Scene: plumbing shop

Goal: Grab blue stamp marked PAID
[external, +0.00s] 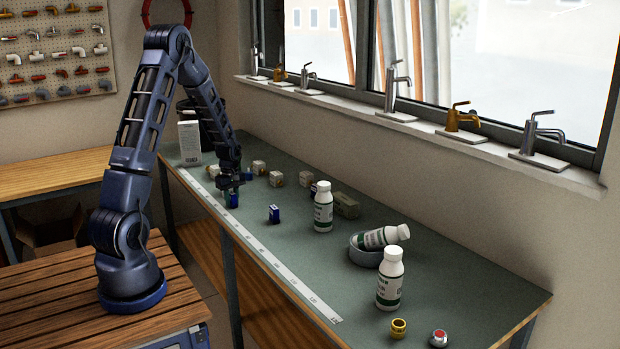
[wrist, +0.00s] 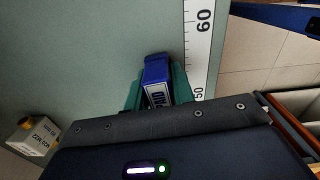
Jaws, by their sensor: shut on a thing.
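In the wrist view a blue stamp (wrist: 156,72) with a white label sits between the two green fingers of my gripper (wrist: 158,84). My gripper is shut on this stamp. In the external view my gripper (external: 231,186) points down over the left part of the bench, with the blue stamp (external: 233,201) under it. I cannot tell whether the stamp touches the bench. A second blue stamp (external: 274,214) stands apart, to the right.
A ruler strip (external: 265,252) runs along the bench's front edge. Several small boxes (external: 276,179) stand behind my gripper. White bottles (external: 323,207) stand to the right, one lying on a grey dish (external: 366,255). A white box (external: 189,143) stands at the far left.

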